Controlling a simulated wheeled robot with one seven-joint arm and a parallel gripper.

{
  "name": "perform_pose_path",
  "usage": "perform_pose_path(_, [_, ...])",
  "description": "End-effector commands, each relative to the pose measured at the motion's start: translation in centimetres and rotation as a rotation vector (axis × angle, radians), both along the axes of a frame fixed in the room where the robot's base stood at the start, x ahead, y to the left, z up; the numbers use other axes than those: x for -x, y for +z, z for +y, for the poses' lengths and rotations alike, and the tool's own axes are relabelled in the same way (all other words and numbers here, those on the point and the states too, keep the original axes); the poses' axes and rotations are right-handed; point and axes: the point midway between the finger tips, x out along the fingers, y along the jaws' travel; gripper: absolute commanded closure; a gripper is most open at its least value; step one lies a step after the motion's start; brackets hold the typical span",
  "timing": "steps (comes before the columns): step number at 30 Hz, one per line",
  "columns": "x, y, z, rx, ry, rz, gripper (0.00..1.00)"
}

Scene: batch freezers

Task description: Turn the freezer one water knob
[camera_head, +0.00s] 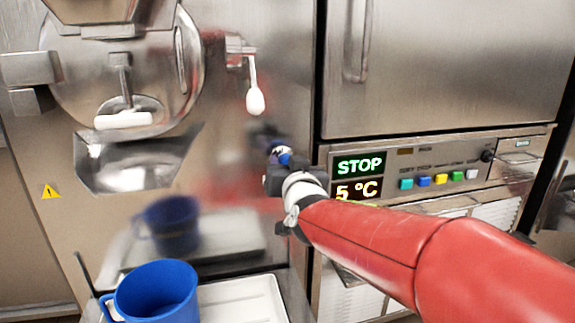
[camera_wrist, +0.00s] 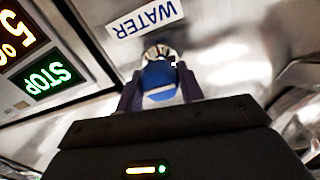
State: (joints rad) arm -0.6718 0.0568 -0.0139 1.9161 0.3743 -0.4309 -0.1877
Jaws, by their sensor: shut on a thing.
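The water knob is a small blue knob (camera_wrist: 160,80) with a pale metal collar, on the steel front below the WATER label (camera_wrist: 145,18) in the wrist view. My gripper (camera_wrist: 160,90) has one dark finger on each side of the knob and is shut on it. In the head view my gripper (camera_head: 277,168) reaches the freezer front (camera_head: 225,115). A bit of the blue knob (camera_head: 284,155) shows there, and the rest is hidden by my gripper. How far the knob is turned cannot be told.
A white-tipped lever (camera_head: 255,98) hangs above my gripper. The control panel with the STOP display (camera_head: 359,164) and coloured buttons is close on the right. A round hatch (camera_head: 180,60) is at upper left.

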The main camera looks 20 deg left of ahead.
Motion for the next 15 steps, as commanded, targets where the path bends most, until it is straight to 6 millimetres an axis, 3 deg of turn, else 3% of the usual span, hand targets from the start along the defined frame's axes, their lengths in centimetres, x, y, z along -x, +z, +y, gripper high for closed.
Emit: perform_pose_path(15, [-0.08,-0.04,-0.15,0.184,-0.003,-0.112,0.85])
